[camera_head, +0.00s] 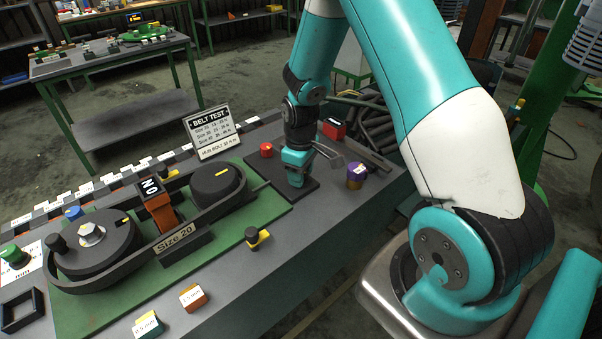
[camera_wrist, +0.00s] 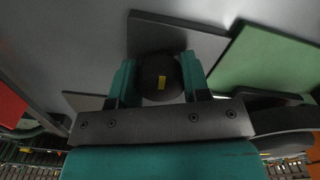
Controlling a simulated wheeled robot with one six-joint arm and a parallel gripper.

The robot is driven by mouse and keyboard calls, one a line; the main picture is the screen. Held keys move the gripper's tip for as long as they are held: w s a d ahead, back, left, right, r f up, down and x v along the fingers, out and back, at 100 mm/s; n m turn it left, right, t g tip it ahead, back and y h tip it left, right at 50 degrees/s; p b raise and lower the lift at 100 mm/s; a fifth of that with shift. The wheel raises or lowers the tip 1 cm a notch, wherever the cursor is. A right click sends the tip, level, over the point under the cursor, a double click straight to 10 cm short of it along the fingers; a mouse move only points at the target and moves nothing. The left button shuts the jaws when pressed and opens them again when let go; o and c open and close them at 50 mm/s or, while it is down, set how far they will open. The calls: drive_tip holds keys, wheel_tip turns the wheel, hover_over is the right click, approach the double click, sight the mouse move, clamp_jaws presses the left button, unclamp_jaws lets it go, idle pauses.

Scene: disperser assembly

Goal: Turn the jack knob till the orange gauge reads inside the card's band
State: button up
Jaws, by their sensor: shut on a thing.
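My gripper (camera_head: 296,172) points down over a dark plate at the bench's right part. The gripper hides this knob in the head view. The orange gauge (camera_head: 160,212) stands at the belt between two pulleys; its dark display shows white characters like "NO" or "0 N", tilted. The white "BELT TEST" card (camera_head: 211,133) stands behind, with size lines too small to read surely. A "Size 20" plate (camera_head: 173,243) is in front.
The belt (camera_head: 95,284) runs around a left pulley and a right pulley (camera_head: 215,183) on a green base (camera_head: 262,208). A red knob (camera_head: 266,150), a purple cylinder (camera_head: 356,176) and a yellow-black piece (camera_head: 256,238) lie near. Small blocks sit at the front edge.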

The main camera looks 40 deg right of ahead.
drive_tip(key=m, duration=0.5)
drive_tip(key=shift+m, duration=0.3)
drive_tip(key=m+b, duration=0.1)
drive_tip(key=m, duration=0.4)
drive_tip(key=shift+w+a, duration=0.1)
drive_tip(key=m, duration=0.5)
drive_tip(key=shift+r+m, duration=0.1)
drive_tip(key=shift+m, duration=0.3)
drive_tip(key=m, duration=0.5)
drive_tip(key=shift+w+m, duration=0.1)
drive_tip(key=shift+m, duration=0.3)
drive_tip(key=o, duration=0.9)
drive_tip(key=shift+a, duration=0.1)
drive_tip(key=shift+o, duration=0.2)
wheel_tip(320, 180, up, 17)
drive_tip(key=b, duration=0.2)
drive_tip(key=shift+r, duration=0.2)
